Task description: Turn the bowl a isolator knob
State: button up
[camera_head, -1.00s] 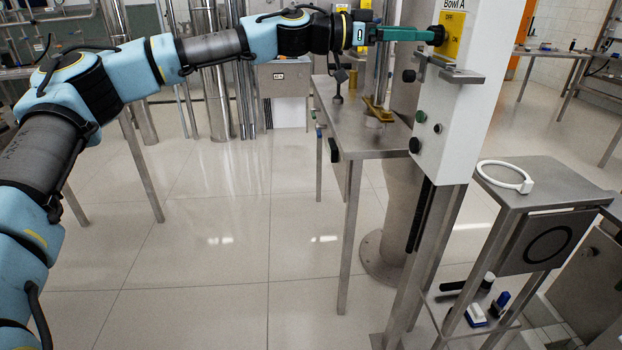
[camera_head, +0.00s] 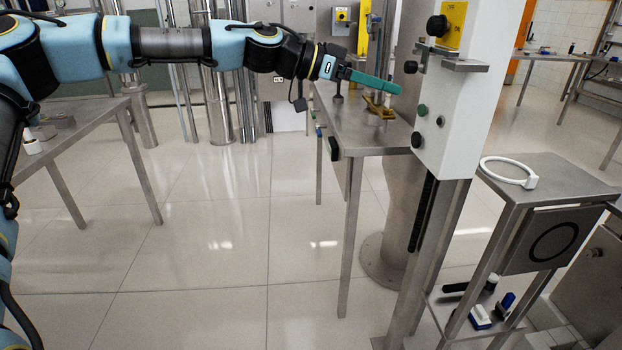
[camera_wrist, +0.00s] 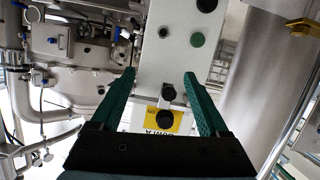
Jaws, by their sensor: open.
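The Bowl A isolator knob (camera_head: 437,26) is a round black knob on a yellow plate (camera_head: 452,22) high on the front of a white upright panel (camera_head: 462,110). In the wrist view the knob (camera_wrist: 167,116) shows upside down on the yellow plate, between the fingers. The knob's pointing direction is too small to tell. My gripper (camera_head: 398,88) has teal fingers and is left of the panel and below the knob, apart from it. In the wrist view its fingers (camera_wrist: 158,74) are spread with nothing held between them.
A metal bracket (camera_head: 458,64) juts out below the plate. Black and green buttons (camera_head: 422,110) sit lower on the panel. A steel table (camera_head: 370,142) with a brass-coloured part (camera_head: 378,106) stands behind my gripper. A white ring (camera_head: 508,172) lies on a stand at right. Open floor lies left.

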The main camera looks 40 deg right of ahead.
jog(key=w+a+f+n+t+y, duration=0.2)
jog(key=a+f, duration=0.4)
jog(key=f, duration=0.3)
jog(key=w+a+f+n+t+y, duration=0.2)
jog(key=a+f, duration=0.4)
jog(key=f, duration=0.3)
jog(key=shift+w+a+f+n+t+y, duration=0.2)
jog(key=shift+w+f+n+t+y, duration=0.15)
jog(key=shift+w+y, duration=0.3)
jog(key=shift+w, duration=0.1)
jog(key=w+a+f+n+t+y, duration=0.2)
jog(key=w+a+n, duration=0.25)
jog(key=a, duration=0.65)
jog(key=w+a+f+n+t+y, duration=0.25)
jog(key=w+a, duration=0.35)
jog(key=a, duration=0.6)
jog(key=a+r+n, duration=0.2)
jog(key=a+n, duration=0.3)
jog(key=a, duration=0.6)
jog(key=s+a+r+n+t+y, duration=0.1)
jog(key=a+r+n, duration=0.2)
jog(key=a, duration=0.9)
jog(key=n, duration=0.3)
jog(key=shift+s+y, duration=0.15)
jog(key=shift+y, duration=0.15)
